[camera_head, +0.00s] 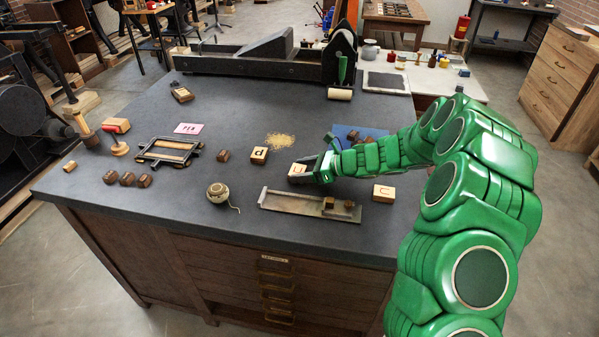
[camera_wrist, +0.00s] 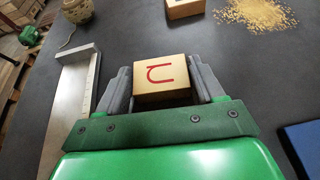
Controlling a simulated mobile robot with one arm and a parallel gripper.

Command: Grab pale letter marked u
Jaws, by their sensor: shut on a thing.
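A pale wooden block with a red u-shaped letter (camera_wrist: 160,70) sits between the two grey fingers of my gripper (camera_wrist: 162,84) in the wrist view. My gripper is shut on it, with the lettered face showing. In the head view my gripper (camera_head: 311,167) is low over the bench, and the pale block (camera_head: 298,171) shows at its fingertips. I cannot tell whether the block still touches the bench. Another pale block with a u-like mark (camera_head: 383,193) lies to the right, below my arm. A pale block marked like a d (camera_head: 259,155) lies to the left of my gripper.
A long metal tray with small blocks (camera_head: 290,203) lies in front of my gripper. A twine ball (camera_head: 217,193) is left of it. A sawdust-like pile (camera_head: 280,141) and a blue mat (camera_head: 345,131) lie behind. Several dark blocks and a small frame (camera_head: 168,151) are farther left.

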